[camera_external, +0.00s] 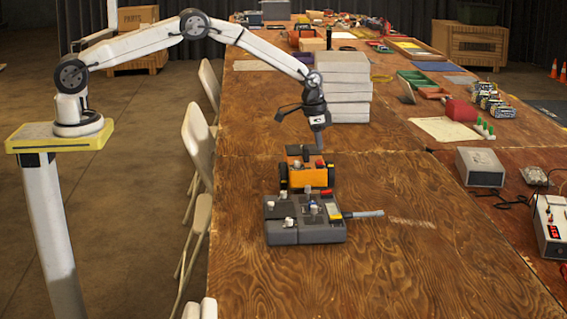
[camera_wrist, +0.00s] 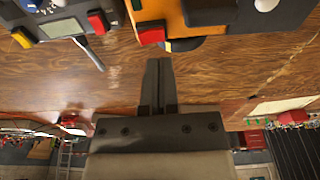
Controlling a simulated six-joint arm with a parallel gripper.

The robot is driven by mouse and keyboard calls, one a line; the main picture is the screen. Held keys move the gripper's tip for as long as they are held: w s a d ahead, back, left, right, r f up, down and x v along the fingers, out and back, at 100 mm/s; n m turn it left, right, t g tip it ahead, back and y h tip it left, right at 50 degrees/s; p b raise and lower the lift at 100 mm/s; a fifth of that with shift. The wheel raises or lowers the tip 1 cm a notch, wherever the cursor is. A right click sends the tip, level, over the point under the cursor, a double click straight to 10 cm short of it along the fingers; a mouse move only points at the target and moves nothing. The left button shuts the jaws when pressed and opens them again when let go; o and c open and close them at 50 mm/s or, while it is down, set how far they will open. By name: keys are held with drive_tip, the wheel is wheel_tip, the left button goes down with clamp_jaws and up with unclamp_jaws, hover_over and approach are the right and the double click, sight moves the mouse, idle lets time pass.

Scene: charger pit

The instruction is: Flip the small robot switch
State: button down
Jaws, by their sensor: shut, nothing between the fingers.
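The small robot (camera_external: 313,178) is an orange box with black wheels. It stands just behind the grey charger base (camera_external: 318,235) on the wooden table. My gripper (camera_external: 319,150) points down at the robot's far edge in the outside view; contact is unclear. In the wrist view my gripper's fingers (camera_wrist: 158,62) are together, with nothing between them. The robot's orange body (camera_wrist: 175,14) is at the top edge there, partly cut off, with a red block (camera_wrist: 151,34) at its corner. I cannot tell which part is the switch.
A stack of white boxes (camera_external: 345,85) stands behind my gripper. A grey box (camera_external: 480,167) is on the right.

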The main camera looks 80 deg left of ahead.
drive_tip(key=shift+r, duration=1.95)
drive_tip(key=s+d+r, duration=0.7)
drive_tip(key=s+d, duration=0.1)
drive_tip(key=s, duration=0.4)
drive_tip(key=s+d, duration=0.3)
drive_tip(key=s, duration=0.8)
drive_tip(key=s+d+r, duration=0.1)
drive_tip(key=s+d, duration=0.2)
drive_tip(key=s, duration=0.7)
drive_tip(key=shift+s+t, duration=0.4)
